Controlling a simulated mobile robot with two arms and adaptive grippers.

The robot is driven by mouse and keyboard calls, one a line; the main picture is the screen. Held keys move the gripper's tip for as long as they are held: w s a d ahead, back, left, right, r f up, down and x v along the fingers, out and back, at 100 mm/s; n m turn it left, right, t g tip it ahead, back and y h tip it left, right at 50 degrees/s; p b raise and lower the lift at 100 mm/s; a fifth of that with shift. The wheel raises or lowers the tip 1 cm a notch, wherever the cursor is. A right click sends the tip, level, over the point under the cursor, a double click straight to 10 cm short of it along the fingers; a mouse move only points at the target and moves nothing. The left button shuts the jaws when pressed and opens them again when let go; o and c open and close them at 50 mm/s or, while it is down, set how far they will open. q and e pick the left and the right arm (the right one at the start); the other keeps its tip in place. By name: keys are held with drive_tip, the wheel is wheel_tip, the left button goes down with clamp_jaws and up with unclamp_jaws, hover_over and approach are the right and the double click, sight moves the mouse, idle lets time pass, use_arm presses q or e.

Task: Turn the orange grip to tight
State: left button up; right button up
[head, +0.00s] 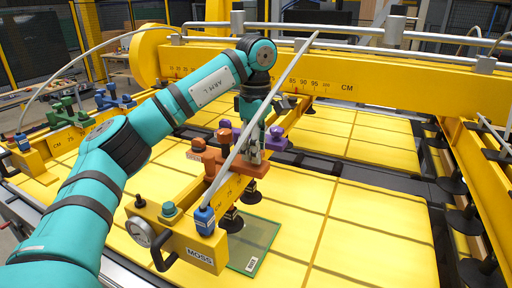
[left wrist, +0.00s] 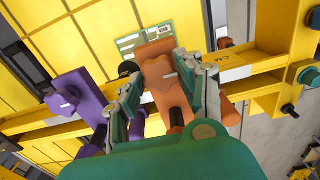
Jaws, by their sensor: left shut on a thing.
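The orange grip (left wrist: 160,77) sits on a yellow beam, between the two fingers of my left gripper (left wrist: 165,95) in the left wrist view. The fingers are shut on it from both sides. In the head view my left gripper (head: 254,152) comes down from above onto the orange clamp (head: 252,170) on the beam marked MOSS. The fingers and a thin grey bar partly hide the grip there. My right gripper is not in view.
A purple clamp (head: 275,137) sits beside the orange one and also shows in the left wrist view (left wrist: 68,103). A blue fitting (head: 204,221), a green knob (head: 169,210) and a gauge (head: 139,232) are at the beam's near end. Yellow panels (head: 345,225) lie below.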

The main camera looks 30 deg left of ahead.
use_arm(q)
drive_tip(key=o, duration=1.2)
drive_tip(key=shift+s, duration=0.1)
drive_tip(key=shift+c, duration=0.2)
drive_tip(key=shift+r, duration=0.1)
wheel_tip(320, 180, up, 12)
drive_tip(key=shift+d, duration=0.1)
